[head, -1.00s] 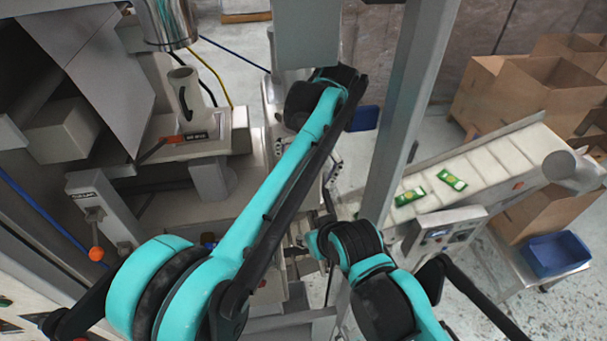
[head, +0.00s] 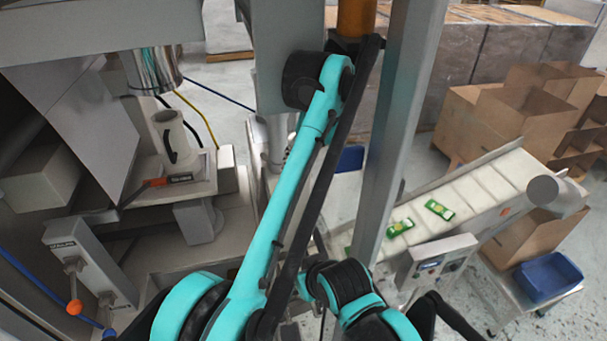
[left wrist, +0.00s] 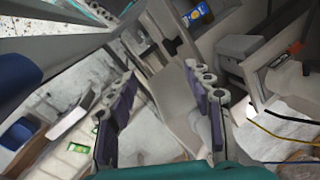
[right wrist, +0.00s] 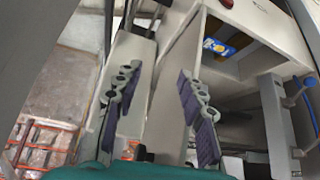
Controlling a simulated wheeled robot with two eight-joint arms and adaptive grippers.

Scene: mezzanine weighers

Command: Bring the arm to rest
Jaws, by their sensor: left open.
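The left arm is a teal and black arm (head: 290,190) that runs from the bottom left up to a dark joint near the top centre of the head view. The left gripper is not visible in the head view. In the left wrist view the left gripper (left wrist: 160,75) has its two grey-purple fingers well apart with nothing between them. The right arm (head: 350,295) is partly in view at the bottom centre of the head view. In the right wrist view the right gripper (right wrist: 156,78) has its fingers apart and empty, before grey machine panels.
A grey post (head: 398,130) stands close right of the left arm. A conveyor (head: 480,190) carries green packets (head: 438,209). A blue bin (head: 548,277) and cardboard boxes (head: 520,110) are at right. A white jug (head: 175,138) stands on the weigher at left.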

